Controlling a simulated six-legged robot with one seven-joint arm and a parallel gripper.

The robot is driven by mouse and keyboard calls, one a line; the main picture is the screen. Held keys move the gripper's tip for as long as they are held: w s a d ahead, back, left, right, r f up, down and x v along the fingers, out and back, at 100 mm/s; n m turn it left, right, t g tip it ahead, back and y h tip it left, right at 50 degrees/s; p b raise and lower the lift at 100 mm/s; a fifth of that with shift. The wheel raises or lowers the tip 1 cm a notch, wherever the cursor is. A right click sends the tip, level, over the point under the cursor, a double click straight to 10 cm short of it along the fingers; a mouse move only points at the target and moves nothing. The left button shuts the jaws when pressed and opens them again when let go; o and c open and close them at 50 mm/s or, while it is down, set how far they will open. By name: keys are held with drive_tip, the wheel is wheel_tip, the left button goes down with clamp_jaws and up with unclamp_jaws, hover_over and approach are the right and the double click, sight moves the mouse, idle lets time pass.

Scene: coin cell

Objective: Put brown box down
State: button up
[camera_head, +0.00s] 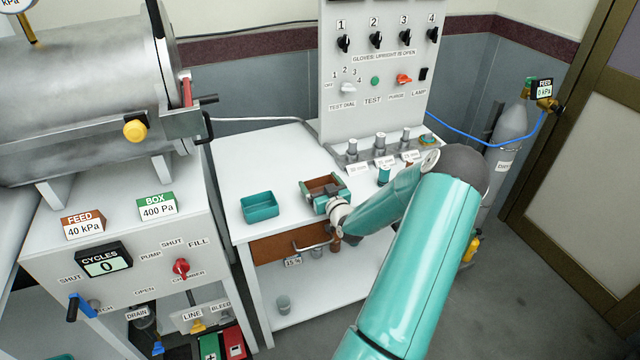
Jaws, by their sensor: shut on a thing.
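The brown box (322,184) is a small open-topped box at the right part of the white table (262,160). My gripper (326,193) is shut on it, with teal gripper parts along its near and right sides. The box looks about level. I cannot tell whether its underside touches the tabletop. Its near side is partly hidden by my gripper. My teal arm reaches in from the lower right.
A teal tray (260,207) stands left of the brown box, with a gap between them. Small labelled cylinders (380,145) stand behind, below the grey control panel (375,60). A brown drawer front (270,249) with a handle is under the table edge. Free tabletop lies behind the tray.

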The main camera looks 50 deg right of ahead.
drive_tip(key=shift+f, duration=0.15)
drive_tip(key=o, duration=0.7)
drive_tip(key=shift+s, duration=0.15)
drive_tip(key=v, duration=1.3)
drive_tip(key=shift+s+a+f, duration=0.2)
drive_tip(key=shift+a, duration=0.05)
